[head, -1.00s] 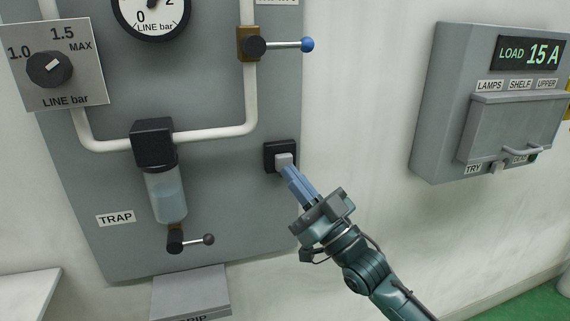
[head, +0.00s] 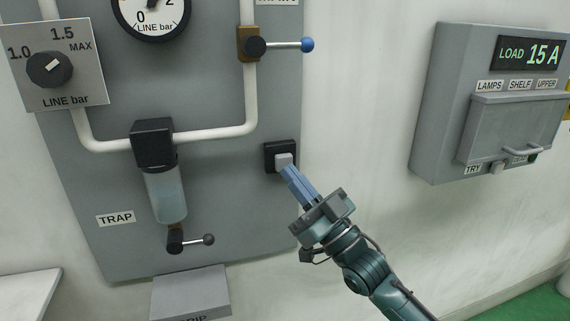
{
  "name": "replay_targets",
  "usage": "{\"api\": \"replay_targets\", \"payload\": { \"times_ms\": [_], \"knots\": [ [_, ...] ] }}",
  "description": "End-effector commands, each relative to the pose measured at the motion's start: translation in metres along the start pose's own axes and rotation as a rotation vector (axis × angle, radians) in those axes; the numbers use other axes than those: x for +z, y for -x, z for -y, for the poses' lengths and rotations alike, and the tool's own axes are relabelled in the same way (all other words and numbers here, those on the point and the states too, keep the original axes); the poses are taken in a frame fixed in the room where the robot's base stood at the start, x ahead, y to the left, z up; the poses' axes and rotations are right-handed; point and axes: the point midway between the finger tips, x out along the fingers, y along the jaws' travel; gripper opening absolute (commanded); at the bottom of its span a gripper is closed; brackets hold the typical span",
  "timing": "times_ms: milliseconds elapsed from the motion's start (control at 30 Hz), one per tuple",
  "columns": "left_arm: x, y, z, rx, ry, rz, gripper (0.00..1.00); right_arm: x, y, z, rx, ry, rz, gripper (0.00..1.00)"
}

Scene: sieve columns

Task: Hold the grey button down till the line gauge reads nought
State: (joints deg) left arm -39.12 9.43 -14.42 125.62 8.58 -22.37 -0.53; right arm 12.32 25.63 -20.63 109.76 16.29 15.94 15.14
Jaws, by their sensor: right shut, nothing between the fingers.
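The grey button (head: 283,159) sits in a black square housing (head: 270,158) near the right edge of the grey panel. My right gripper (head: 287,170) is shut and empty, with its blue fingertips at the button's lower edge. They look to be touching it; how far the button is pressed I cannot tell. The line gauge (head: 151,14) is at the top of the view, cut off by the frame edge. Its lower dial shows 0 and 2 and the words LINE bar; I cannot make out its needle. My left gripper is not in view.
A valve lever with a blue knob (head: 307,45) sticks out above the button. A trap bowl (head: 165,193) with a small lever (head: 208,240) hangs left of it. A dial (head: 50,68) is at upper left. A grey load box (head: 490,105) is on the right wall.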

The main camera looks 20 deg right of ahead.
Motion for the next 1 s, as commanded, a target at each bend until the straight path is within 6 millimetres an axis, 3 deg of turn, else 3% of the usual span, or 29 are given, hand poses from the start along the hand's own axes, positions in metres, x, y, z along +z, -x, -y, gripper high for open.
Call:
{"api": "replay_targets", "payload": {
  "times_ms": [1000],
  "knots": [
    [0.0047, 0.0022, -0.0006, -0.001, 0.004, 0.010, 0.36, 0.0043, -0.0060, -0.0043, 0.000, 0.000, 0.000, 0.00]
  ]
}}
